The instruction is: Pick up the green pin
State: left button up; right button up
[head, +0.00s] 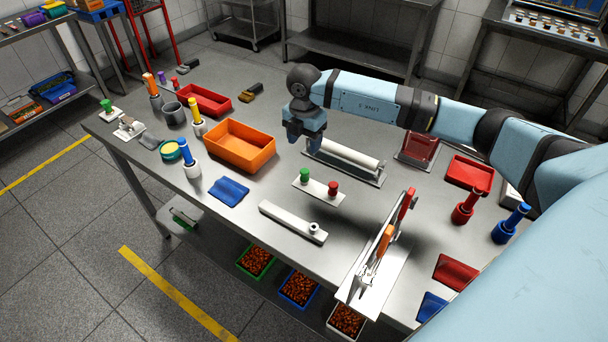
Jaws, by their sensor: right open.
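A green pin (305,175) stands upright on a small white plate (318,193) near the middle of the steel table. A red pin (333,188) stands on the same plate to its right. Another green-topped piece (106,105) stands on a white base at the table's far left corner. My right gripper (304,149) is open, pointing down behind the green pin in the picture and apart from it. Its jaws look empty. My left gripper is out of view.
A white roller on a tray (343,158) lies right beside my right gripper. An orange bin (240,147) stands to the left. A white bar (292,222) lies in front, and an upright white rack (373,262) stands front right.

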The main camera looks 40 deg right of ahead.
aim_at(305, 171)
jog(key=f, duration=0.7)
jog(key=shift+s+a+f+p, duration=0.15)
jog(key=shift+s+f+p, duration=0.05)
jog(key=shift+f+p, duration=0.1)
notch_tip(305, 171, down, 5)
jog(key=shift+s+f+p, duration=0.1)
jog(key=shift+s+p, duration=0.05)
jog(key=shift+p, duration=0.3)
jog(key=c, duration=1)
